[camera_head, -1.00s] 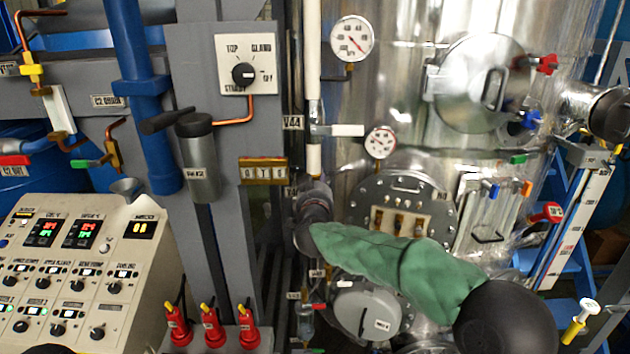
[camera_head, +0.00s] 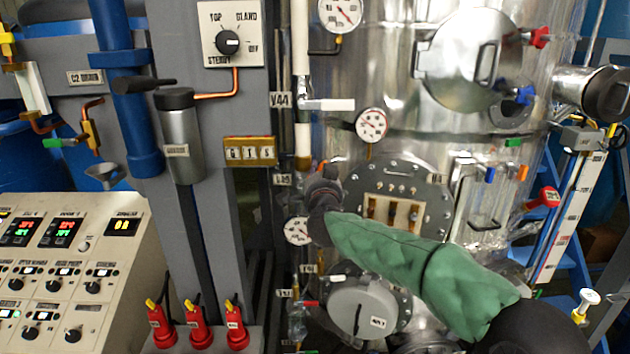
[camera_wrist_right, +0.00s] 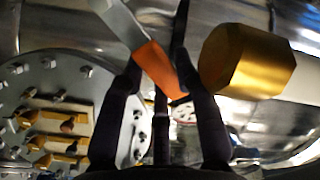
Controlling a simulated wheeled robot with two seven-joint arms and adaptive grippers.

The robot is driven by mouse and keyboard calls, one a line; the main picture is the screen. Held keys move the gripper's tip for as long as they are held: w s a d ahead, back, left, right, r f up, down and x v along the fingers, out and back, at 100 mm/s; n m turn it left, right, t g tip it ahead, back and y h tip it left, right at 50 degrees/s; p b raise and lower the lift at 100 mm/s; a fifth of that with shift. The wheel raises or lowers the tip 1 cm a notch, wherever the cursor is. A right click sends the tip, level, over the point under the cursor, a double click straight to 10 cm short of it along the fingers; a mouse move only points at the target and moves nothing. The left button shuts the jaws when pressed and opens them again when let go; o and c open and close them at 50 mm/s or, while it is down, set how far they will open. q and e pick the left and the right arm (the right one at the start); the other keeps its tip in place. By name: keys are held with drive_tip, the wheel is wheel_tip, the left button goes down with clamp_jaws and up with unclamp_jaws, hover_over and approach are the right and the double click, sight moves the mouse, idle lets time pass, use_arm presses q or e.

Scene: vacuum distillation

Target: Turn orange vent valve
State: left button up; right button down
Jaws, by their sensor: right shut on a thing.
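The orange valve handle (camera_wrist_right: 154,62) shows in the right wrist view as a flat orange grip on a grey-white lever (camera_wrist_right: 115,20). My right gripper (camera_wrist_right: 158,75) has its two dark fingers on either side of the orange part and is shut on it. In the head view my right gripper (camera_head: 322,192) is dark, at the end of a green-sleeved arm, beside the lower end of the white vertical pipe. It hides most of the handle there. My left gripper is not in view.
A brass hexagonal fitting (camera_wrist_right: 240,62) sits close right of the fingers. A bolted round flange (camera_head: 400,200) stands right of the gripper, a small gauge (camera_head: 298,231) left of it. A control panel (camera_head: 60,265) and red plugs (camera_head: 199,325) stand lower left.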

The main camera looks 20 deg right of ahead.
drive_tip(key=shift+s+d+f+m+b, duration=0.1)
drive_tip(key=shift+d+f+m+b, duration=0.15)
drive_tip(key=shift+f+m+b, duration=1)
drive_tip(key=shift+s+d+f+m+b, duration=0.1)
drive_tip(key=shift+d+f+m+b, duration=0.35)
drive_tip(key=shift+m+b, duration=1.35)
drive_tip(key=shift+s+d+f+m+b, duration=0.1)
drive_tip(key=shift+f+m+b, duration=0.95)
drive_tip(key=shift+m+b, duration=0.45)
drive_tip(key=c, duration=0.9)
unclamp_jaws()
drive_tip(key=shift+r, duration=0.1)
drive_tip(key=v, duration=1.2)
